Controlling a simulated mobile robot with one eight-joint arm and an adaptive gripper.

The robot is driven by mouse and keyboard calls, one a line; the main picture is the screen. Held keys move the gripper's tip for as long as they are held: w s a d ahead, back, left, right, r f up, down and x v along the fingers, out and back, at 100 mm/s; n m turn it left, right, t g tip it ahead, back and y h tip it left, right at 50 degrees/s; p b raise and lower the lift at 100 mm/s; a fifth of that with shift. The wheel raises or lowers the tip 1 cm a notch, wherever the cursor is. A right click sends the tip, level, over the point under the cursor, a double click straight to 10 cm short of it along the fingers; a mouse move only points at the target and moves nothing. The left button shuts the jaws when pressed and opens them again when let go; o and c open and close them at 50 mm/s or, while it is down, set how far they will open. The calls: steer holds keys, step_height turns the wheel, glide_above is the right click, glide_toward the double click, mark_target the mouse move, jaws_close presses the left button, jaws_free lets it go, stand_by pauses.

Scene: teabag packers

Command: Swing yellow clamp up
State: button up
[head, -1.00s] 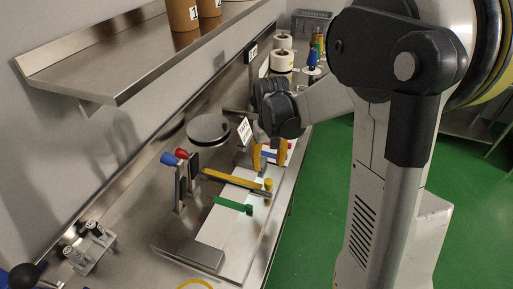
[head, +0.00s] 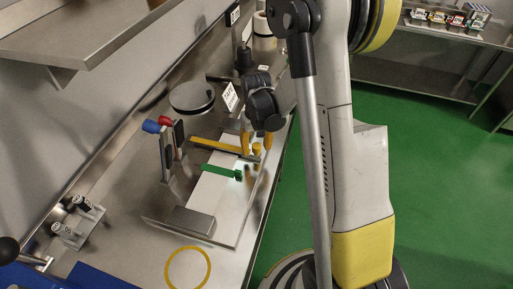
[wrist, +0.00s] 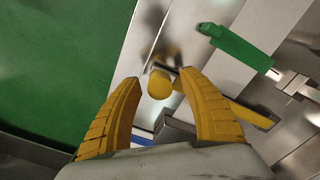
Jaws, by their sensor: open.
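The yellow clamp (head: 212,144) lies flat across a pale strip on the steel fixture, its bar reaching from the upright posts to a rounded yellow knob (head: 257,149) at its right end. In the wrist view, the yellow knob (wrist: 160,84) sits between my fingertips, and the yellow bar (wrist: 240,113) runs off to the lower right, partly behind the right finger. My gripper (head: 257,138) has yellow fingers and is open at the knob end; the wrist view also shows my gripper (wrist: 160,77) with a gap on both sides of the knob. I cannot tell whether a finger touches it.
A green clamp (head: 220,172) lies flat nearby, on the front side of the yellow one. Posts with blue (head: 151,126) and red (head: 165,120) tops stand left of it. A round dark disc (head: 192,96) is behind. A yellow ring (head: 188,268) lies in front.

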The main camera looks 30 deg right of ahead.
jaws_close()
steer(key=shift+r, duration=0.45)
steer(key=w+a+r+p, duration=0.2)
steer(key=r, duration=0.4)
steer(key=w+a+r+p, duration=0.3)
steer(key=r, duration=0.4)
